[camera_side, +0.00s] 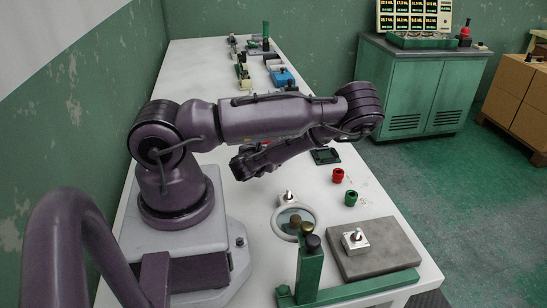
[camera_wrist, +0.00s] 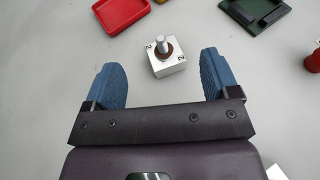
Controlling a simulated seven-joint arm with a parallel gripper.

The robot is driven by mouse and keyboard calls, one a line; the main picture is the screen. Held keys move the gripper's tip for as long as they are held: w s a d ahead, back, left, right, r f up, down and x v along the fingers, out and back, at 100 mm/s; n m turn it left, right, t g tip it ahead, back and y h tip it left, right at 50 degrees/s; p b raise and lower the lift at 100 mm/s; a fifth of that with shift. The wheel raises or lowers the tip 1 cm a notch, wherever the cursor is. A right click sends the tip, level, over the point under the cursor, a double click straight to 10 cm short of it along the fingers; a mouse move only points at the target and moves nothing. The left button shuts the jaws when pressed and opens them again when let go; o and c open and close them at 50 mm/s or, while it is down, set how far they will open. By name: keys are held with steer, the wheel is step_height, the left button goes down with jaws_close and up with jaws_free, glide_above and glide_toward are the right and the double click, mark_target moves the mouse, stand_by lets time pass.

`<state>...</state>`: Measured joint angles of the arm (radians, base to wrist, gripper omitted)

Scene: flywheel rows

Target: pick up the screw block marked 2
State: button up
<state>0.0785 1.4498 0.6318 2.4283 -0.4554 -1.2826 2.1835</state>
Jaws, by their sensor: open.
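The screw block marked 2 (camera_wrist: 165,58) is a silver cube with an upright screw on its top and a dark brownish ring around the screw's foot. In the wrist view it sits upright on the pale table, just beyond and between the blue fingertips. My gripper (camera_wrist: 160,72) is open and empty, with a finger to each side and a gap to the block. In the side view my gripper (camera_side: 243,166) hangs low over the table under my folded arm. I cannot make out the marked block there; the arm likely hides it.
A red tray (camera_wrist: 118,10) and a dark green tray (camera_wrist: 256,14) lie beyond the block. Red (camera_side: 338,175) and green (camera_side: 351,198) cups stand to the right. Another screw block (camera_side: 355,239) sits on a grey slab (camera_side: 385,258) near a green stand (camera_side: 309,268).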

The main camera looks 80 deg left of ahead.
steer(key=x, duration=0.5)
steer(key=shift+w+a+f, duration=0.1)
steer(key=shift+w+a, duration=0.05)
steer(key=shift+a, duration=0.1)
steer(key=shift+c, duration=0.4)
jaws_close()
